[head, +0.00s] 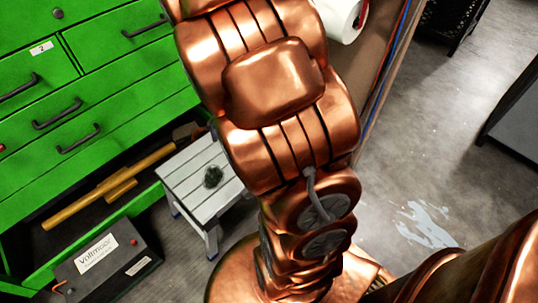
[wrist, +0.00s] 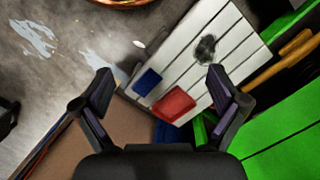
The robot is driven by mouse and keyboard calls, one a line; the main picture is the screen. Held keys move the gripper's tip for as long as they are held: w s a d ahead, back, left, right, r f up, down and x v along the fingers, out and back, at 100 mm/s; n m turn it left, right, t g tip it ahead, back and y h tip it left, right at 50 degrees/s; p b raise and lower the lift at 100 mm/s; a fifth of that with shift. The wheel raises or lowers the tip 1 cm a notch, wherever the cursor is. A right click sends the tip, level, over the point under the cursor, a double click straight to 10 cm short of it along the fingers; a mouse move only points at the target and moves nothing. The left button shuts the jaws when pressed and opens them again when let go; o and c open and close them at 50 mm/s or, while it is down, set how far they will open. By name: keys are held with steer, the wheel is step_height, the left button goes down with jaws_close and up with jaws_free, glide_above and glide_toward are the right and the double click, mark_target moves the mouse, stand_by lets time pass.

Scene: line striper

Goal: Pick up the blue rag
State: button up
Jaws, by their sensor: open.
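In the wrist view, a small dark blue flat piece (wrist: 147,82), which looks like the blue rag, lies on a pale slatted stool (wrist: 222,32) near its left edge. A red cloth-like piece (wrist: 174,104) lies beside it, lower right. My gripper (wrist: 160,76) is open and empty, its two dark fingers spread to either side of the blue and red pieces in the picture. The height above the stool cannot be told. In the head view, my copper arm hides part of the stool (head: 188,172); the blue piece and gripper are not visible there.
A dark clump (wrist: 205,48) sits on the stool; it also shows in the head view (head: 213,177). Another blue patch (wrist: 165,132) shows below the red piece. A green drawer cabinet (head: 90,130) stands left, its low drawer holding a yellow tool (head: 110,186) and a dark voltmeter box (head: 105,262).

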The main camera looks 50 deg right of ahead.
steer(key=w+d+f+m+b, duration=0.1)
steer(key=w+d+f+m, duration=0.1)
steer(key=d+f, duration=0.5)
steer(key=w+d+f+m+t+b, duration=0.1)
steer(key=w+d+f+m+b, duration=0.1)
steer(key=d+f, duration=0.4)
steer(key=w+d+f+m+b, duration=0.1)
steer(key=w+d+f+m, duration=0.1)
steer(key=d+f+m, duration=0.2)
steer(key=shift+w+d+f+t+y, duration=0.15)
steer(key=shift+d+f, duration=0.75)
steer(key=shift+f, duration=0.3)
steer(key=shift+w+d+f+t+y, duration=0.1)
steer(key=shift+d+f+t+y, duration=0.05)
steer(key=shift+d+f, duration=0.9)
steer(key=shift+d+f+b, duration=0.15)
steer(key=shift+f+b, duration=0.2)
steer(key=shift+f, duration=0.45)
steer(key=shift+w+a+f+b, duration=0.1)
steer(key=shift+a+f+b, duration=0.2)
steer(key=shift+f, duration=0.9)
steer(key=shift+s+a+f+b, duration=0.1)
steer(key=shift+a+f+b, duration=0.2)
steer(key=shift+f, duration=0.9)
steer(key=shift+w+a+f+b, duration=0.1)
steer(key=shift+a+f+b, duration=0.2)
steer(key=shift+f, duration=0.9)
steer(key=shift+c, duration=0.2)
steer(key=c, duration=1.1)
steer(key=shift+r, duration=0.15)
